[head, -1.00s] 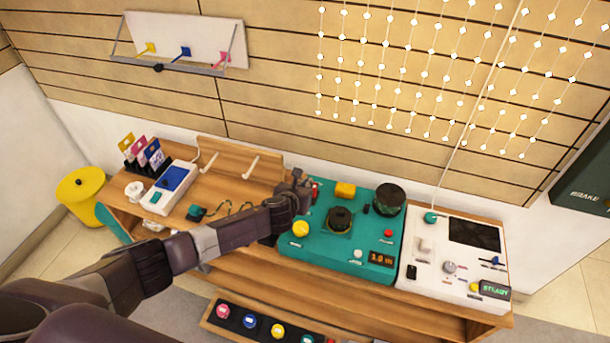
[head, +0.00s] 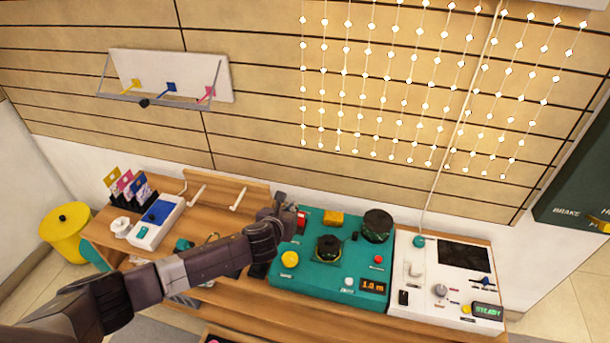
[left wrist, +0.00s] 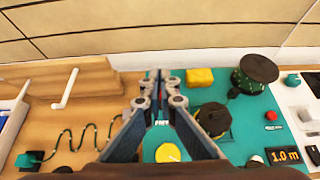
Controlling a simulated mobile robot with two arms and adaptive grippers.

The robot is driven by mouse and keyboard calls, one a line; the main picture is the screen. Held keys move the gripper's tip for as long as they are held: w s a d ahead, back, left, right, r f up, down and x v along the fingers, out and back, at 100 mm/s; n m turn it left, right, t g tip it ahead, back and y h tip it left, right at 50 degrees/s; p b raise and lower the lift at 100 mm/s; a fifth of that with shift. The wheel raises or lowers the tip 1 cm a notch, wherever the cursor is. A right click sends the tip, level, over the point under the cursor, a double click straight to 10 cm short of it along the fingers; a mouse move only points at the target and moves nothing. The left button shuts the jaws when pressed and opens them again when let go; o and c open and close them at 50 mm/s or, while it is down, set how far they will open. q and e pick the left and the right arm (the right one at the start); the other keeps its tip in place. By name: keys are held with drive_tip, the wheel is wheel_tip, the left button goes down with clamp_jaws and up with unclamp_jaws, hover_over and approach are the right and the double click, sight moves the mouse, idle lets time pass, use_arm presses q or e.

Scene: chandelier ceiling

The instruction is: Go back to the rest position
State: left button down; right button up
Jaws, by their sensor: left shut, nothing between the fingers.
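My left gripper (head: 279,204) is shut and empty. Its arm reaches in from the lower left, and its tips are over the back left of the teal console (head: 317,279), beside a red part (head: 301,221). In the left wrist view the closed fingers (left wrist: 160,82) are in front of the console's left part and hide some of it. A yellow button (left wrist: 168,153) shows between the finger links. Whether the fingers touch the console I cannot tell. My right gripper is not in view.
The console carries a yellow block (head: 333,218), a black dial (head: 327,249), a dark round knob (head: 377,226) and a 1.0 m display (head: 373,286). A white panel (head: 420,300) stands at right. A card holder (head: 140,200) and wooden bench (head: 110,232) lie left. A tool shelf (head: 170,75) hangs above.

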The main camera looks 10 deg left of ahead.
use_arm(q)
drive_tip(key=s+d+f+n+g, duration=0.15)
drive_tip(key=s+d+n, duration=0.25)
drive_tip(key=s+n, duration=0.45)
drive_tip(key=s+d+f+n+g, duration=0.15)
drive_tip(key=s+d+n, duration=0.25)
drive_tip(key=s+n, duration=0.4)
drive_tip(key=s+a+r+n+g, duration=0.1)
drive_tip(key=s+a+n+g, duration=0.3)
drive_tip(key=s+n, duration=0.65)
drive_tip(key=s+a+r+n+g, duration=0.15)
drive_tip(key=s+a+n, duration=0.45)
drive_tip(key=s, duration=0.8)
wheel_tip(320, 180, down, 27)
drive_tip(key=s+n+b, duration=0.1)
drive_tip(key=b, duration=0.2)
drive_tip(key=s+a+f+g+b, duration=0.2)
drive_tip(key=s+f, duration=1.6)
drive_tip(key=f, duration=0.2)
drive_tip(key=shift+a+f, duration=0.2)
drive_tip(key=shift+f, duration=0.05)
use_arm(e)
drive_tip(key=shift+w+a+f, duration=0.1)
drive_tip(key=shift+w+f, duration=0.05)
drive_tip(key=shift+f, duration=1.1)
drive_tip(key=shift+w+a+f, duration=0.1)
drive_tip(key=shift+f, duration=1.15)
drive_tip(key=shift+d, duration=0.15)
